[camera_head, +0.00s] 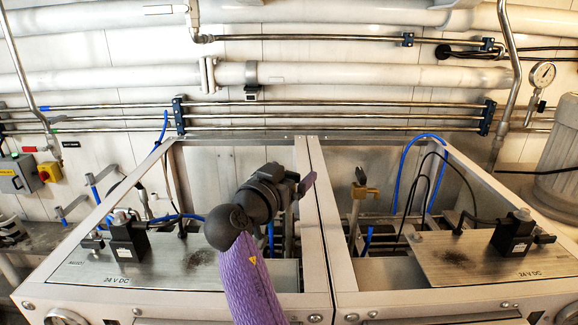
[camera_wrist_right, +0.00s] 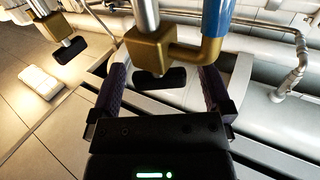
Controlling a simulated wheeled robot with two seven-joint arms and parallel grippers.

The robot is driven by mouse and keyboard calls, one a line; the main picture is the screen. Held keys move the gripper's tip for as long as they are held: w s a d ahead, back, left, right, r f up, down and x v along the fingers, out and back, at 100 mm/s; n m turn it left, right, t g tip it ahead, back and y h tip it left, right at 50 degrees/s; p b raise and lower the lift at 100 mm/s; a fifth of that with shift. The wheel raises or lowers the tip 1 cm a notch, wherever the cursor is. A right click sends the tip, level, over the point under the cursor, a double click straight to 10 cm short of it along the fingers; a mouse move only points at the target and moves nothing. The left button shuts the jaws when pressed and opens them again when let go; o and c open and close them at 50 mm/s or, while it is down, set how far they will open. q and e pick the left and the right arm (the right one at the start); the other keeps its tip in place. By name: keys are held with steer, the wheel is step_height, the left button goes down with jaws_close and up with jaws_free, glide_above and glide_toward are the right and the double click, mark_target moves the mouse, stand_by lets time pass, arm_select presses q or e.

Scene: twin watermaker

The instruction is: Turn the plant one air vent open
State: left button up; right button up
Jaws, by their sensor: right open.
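In the wrist view a brass valve (camera_wrist_right: 150,50) with a short black handle (camera_wrist_right: 160,79) sits on a steel pipe, with a blue hose on its right side. My right gripper (camera_wrist_right: 163,90) is open, its two purple fingers spread either side of the black handle. I cannot tell whether they touch it. In the head view my right gripper (camera_head: 298,185) is over the left frame and hides this valve. Another brass valve (camera_head: 362,190) stands in the right frame. No label shows which valve is the plant one air vent. My left gripper is out of view.
The middle rails (camera_head: 316,215) of the two white frames lie close to my right gripper. Black boxes on metal plates (camera_head: 128,236) stand in both frames. A second brass valve (camera_wrist_right: 45,12) shows at the wrist view's upper left. Pipes run along the back wall.

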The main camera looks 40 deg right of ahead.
steer(key=c, duration=1.3)
steer(key=shift+n+t, duration=0.3)
steer(key=shift+t, duration=0.2)
steer(key=shift+r+n+t+y+p, duration=0.1)
steer(key=shift+n+t+y+p, duration=0.4)
steer(key=shift+n+t+y, duration=0.55)
steer(key=n+t+y+p, duration=0.2)
steer(key=t, duration=0.1)
steer(key=shift+n+t+y+p, duration=0.35)
steer(key=shift+n+t+y, duration=0.2)
steer(key=shift+t, duration=0.1)
